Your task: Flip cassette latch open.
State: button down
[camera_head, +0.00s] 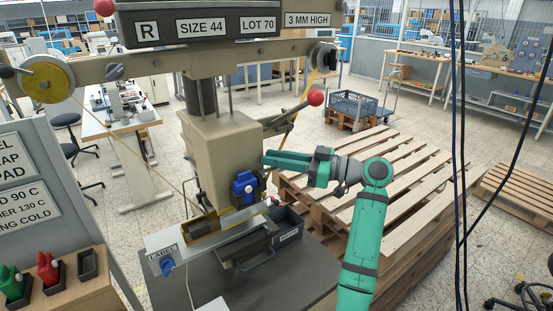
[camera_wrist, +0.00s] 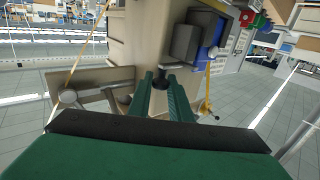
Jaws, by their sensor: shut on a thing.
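The stamping press has a beige head (camera_head: 215,150) with a blue cassette-like part (camera_head: 243,188) on its front lower side. In the wrist view the blue part (camera_wrist: 210,35) sits behind a dark grey block (camera_wrist: 185,43). My green gripper (camera_head: 266,158) reaches in from the right, at the side of the press head. In the wrist view its fingers (camera_wrist: 161,82) are closed around a small dark knob (camera_wrist: 161,83), apparently the cassette latch. The fingertips hide part of the knob, and in the head view it cannot be made out.
A red-ball lever (camera_head: 315,97) sticks out above my gripper. Below the head are a label plate (camera_head: 165,240) and a dark bin (camera_head: 287,232). Stacked pallets (camera_head: 400,190) stand to the right. A yellow cord hangs near the blue part in the wrist view.

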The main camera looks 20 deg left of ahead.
jog(key=c, duration=1.6)
grip_release()
jog(key=shift+s, duration=0.1)
jog(key=shift+c, duration=0.2)
jog(key=d, duration=1)
jog(key=shift+d, duration=0.3)
jog(key=shift+d, duration=0.1)
